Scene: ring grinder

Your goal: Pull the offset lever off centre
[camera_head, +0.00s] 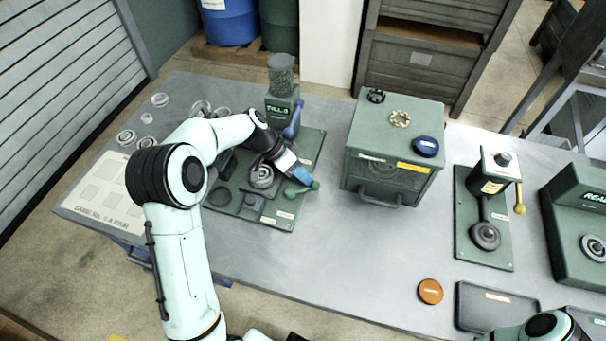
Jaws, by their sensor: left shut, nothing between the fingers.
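My left gripper (303,179), with blue fingertips, is shut and empty. It is right at a green lever (296,191) with a round knob, on the right side of the green grinder base (283,211). I cannot tell whether the fingertips touch the lever. No readable label confirms that this is the offset lever. A coiled metal part (261,176) sits on the base beside my gripper. My left forearm and wrist hide part of the machine. My right gripper is out of view; only part of my right arm shows at the bottom right.
A green post with a jar (281,75) and a blue lever (293,120) stand behind my gripper. A green drawer box (389,150) stands to the right, and a press (492,190) beyond it. An orange disc (430,291) lies near the front edge. The table's front middle is clear.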

